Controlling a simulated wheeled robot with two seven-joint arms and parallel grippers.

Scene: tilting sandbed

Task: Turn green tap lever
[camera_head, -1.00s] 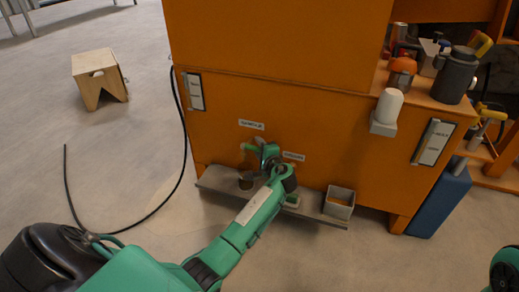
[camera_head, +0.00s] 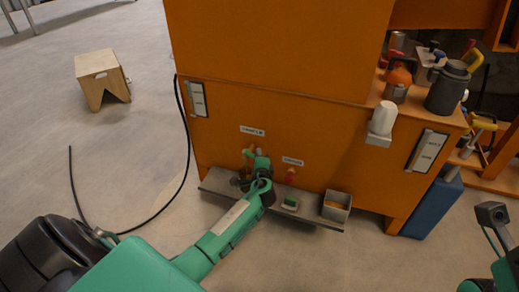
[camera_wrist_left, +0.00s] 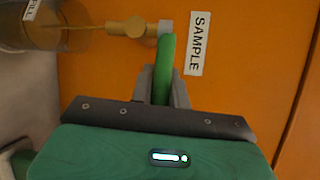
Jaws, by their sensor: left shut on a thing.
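The green tap lever (camera_wrist_left: 167,52) stands out in the left wrist view beside the SAMPLE label (camera_wrist_left: 198,43), on the orange panel. Its brass tap body (camera_wrist_left: 130,28) runs to the left, over a clear cup (camera_wrist_left: 55,25). My left gripper (camera_wrist_left: 165,82) is shut on the lever, with one finger on each side of it. In the head view the green lever (camera_head: 247,153) shows only in part, beside my left gripper (camera_head: 256,163), low on the orange cabinet's front.
A grey shelf (camera_head: 215,182) runs below the taps, with a small square bin (camera_head: 336,206) at its right. A red lever (camera_head: 290,175) sits under the second label. A white knob (camera_head: 383,118) sticks out at right. A black cable hangs at left. A wooden stool (camera_head: 101,77) stands apart.

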